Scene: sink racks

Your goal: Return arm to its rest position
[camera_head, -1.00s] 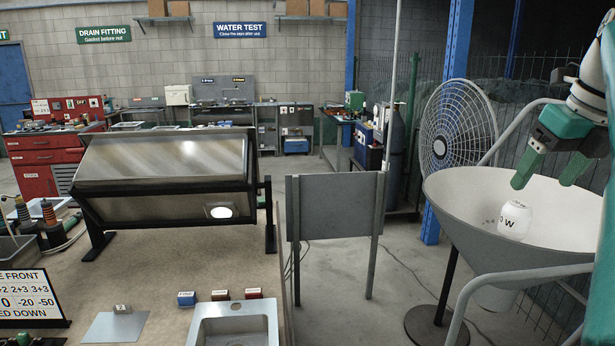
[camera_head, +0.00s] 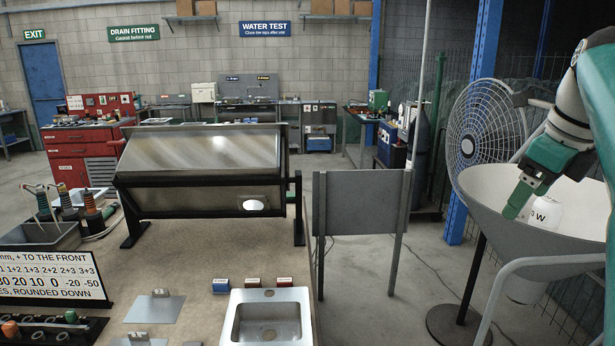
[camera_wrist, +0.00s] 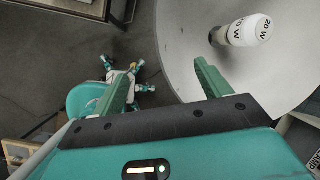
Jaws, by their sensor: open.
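My gripper (camera_head: 518,192) is at the right of the head view, over the near left rim of a large grey-white bowl (camera_head: 482,188). Its green fingers point down; in the wrist view its two fingers (camera_wrist: 163,80) stand wide apart with nothing between them.
A grey tube rail (camera_head: 540,265) runs close in front of the bowl. A fan (camera_head: 487,135) stands behind it. A grey panel on legs (camera_head: 361,203) stands left of the bowl. The workbench holds a tilted glass-fronted box (camera_head: 205,160), a metal sink (camera_head: 268,318) and a sign (camera_head: 50,276).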

